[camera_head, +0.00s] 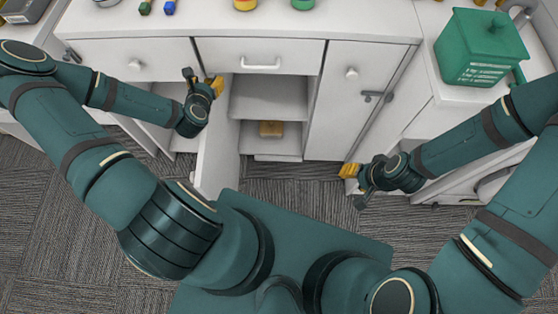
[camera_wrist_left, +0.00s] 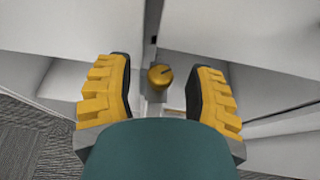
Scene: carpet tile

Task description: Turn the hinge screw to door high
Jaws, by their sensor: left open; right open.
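In the left wrist view a round gold hinge screw (camera_wrist_left: 160,76) with a dark slot in its face sits at the cabinet's upright edge. It lies between the two yellow fingers of my left gripper (camera_wrist_left: 160,92), which are open and apart from it on both sides. In the head view my left gripper (camera_head: 203,82) is at the top of the open white door (camera_head: 217,158), and the screw cannot be made out there. My right gripper (camera_head: 357,180) is open and empty, low in front of the cabinet's right side.
The white cabinet (camera_head: 375,62) has a drawer (camera_head: 285,48) above an open compartment with a small tan object (camera_head: 271,128) inside. A green container (camera_head: 480,48) stands on the right. Grey carpet (camera_head: 70,200) is free in front.

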